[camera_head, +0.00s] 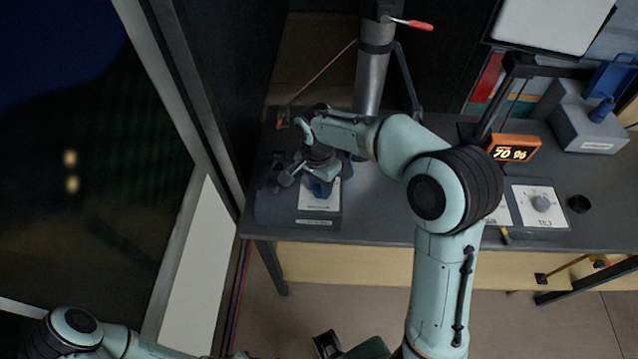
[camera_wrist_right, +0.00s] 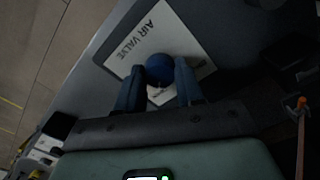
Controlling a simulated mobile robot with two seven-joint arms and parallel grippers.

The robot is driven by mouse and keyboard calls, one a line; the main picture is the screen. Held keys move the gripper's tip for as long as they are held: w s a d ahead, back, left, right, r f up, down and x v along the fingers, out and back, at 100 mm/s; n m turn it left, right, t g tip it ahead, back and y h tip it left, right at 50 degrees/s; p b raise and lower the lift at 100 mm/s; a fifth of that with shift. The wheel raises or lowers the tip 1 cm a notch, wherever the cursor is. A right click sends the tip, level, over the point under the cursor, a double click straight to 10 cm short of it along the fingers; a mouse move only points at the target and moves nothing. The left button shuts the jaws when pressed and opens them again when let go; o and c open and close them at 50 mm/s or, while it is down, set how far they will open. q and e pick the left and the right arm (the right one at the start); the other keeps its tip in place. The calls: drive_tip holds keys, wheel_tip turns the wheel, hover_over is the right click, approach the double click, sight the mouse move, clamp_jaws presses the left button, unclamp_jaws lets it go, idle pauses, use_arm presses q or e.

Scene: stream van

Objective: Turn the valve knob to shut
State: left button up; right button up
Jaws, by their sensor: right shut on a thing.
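The blue valve knob (camera_wrist_right: 159,67) sits on a white plate (camera_wrist_right: 178,30) that reads "AIR VALVE" in the right wrist view. In the head view the knob (camera_head: 320,188) shows partly, and the plate (camera_head: 319,203) lies on a grey box at the left end of the desk. My right gripper (camera_head: 318,180) reaches down over the plate from above. In the wrist view its two dark blue fingers (camera_wrist_right: 159,82) stand on either side of the knob, shut on it. A mark at the knob's near edge is too small to read. My left gripper is out of view.
The dark desk (camera_head: 385,222) has a wall and window on its left. A metal cylinder (camera_head: 371,80) stands behind my right gripper.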

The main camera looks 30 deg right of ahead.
sight(318, 190)
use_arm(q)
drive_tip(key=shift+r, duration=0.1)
use_arm(e)
drive_tip(key=shift+n, duration=0.3)
drive_tip(key=n, duration=0.4)
drive_tip(key=shift+p, duration=0.3)
drive_tip(key=n, duration=0.4)
drive_tip(key=shift+n, duration=0.3)
drive_tip(key=n, duration=0.4)
drive_tip(key=shift+r+p, duration=0.1)
drive_tip(key=shift+p, duration=0.3)
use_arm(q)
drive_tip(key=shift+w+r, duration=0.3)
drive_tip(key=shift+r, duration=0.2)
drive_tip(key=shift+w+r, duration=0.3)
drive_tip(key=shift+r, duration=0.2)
use_arm(e)
drive_tip(key=shift+n+t, duration=0.3)
drive_tip(key=shift+n, duration=1.9)
drive_tip(key=o, duration=1)
drive_tip(key=shift+s, duration=0.1)
drive_tip(key=shift+o, duration=0.2)
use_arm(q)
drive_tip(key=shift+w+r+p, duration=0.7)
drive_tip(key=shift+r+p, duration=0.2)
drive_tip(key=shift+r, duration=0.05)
use_arm(e)
wheel_tip(318, 190, up, 13)
drive_tip(key=shift+s+a+r, duration=0.15)
drive_tip(key=shift+a, duration=0.05)
